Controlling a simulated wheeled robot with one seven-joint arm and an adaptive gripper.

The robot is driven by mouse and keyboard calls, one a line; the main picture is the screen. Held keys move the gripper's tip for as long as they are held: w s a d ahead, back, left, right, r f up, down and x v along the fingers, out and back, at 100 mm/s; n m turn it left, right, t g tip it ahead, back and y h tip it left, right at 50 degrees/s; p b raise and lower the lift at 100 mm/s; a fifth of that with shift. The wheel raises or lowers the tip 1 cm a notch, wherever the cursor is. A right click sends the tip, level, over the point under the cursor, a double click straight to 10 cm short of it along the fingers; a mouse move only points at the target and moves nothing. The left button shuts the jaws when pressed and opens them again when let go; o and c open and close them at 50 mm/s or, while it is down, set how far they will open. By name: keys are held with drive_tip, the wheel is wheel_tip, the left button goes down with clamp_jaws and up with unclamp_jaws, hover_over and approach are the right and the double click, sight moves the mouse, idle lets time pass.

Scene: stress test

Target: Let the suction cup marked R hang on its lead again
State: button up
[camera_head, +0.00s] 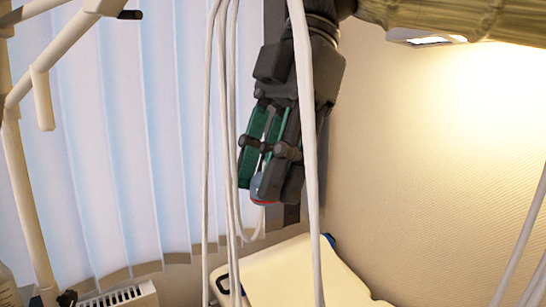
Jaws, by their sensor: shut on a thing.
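My gripper (268,187) hangs pointing down in the upper middle of the head view. It is shut on a small rounded suction cup (257,188), grey-blue with a reddish edge, at its fingertips. The fingers hide most of the cup, and no letter R can be read on it. A pale lead (253,228) loops below the cup. Several white leads (228,140) hang just left of the gripper, and a thicker one (311,150) passes in front of it.
A cream padded couch (290,275) with dark handles stands below. A cream metal stand (25,170) is at the left before vertical blinds (120,140). A radiator (120,297) sits at lower left. The wall area (430,160) to the right looks clear, with leads (525,240) at the far right edge.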

wheel_tip(320, 180, down, 6)
drive_tip(key=b, duration=0.2)
drive_tip(key=shift+f+b, duration=0.2)
drive_tip(key=shift+b, duration=0.2)
wheel_tip(320, 180, down, 16)
drive_tip(key=b, duration=0.7)
idle(1.1)
drive_tip(key=shift+d+f, duration=0.1)
drive_tip(key=o, duration=1.1)
drive_tip(key=shift+o, duration=0.2)
drive_tip(key=shift+w, duration=0.1)
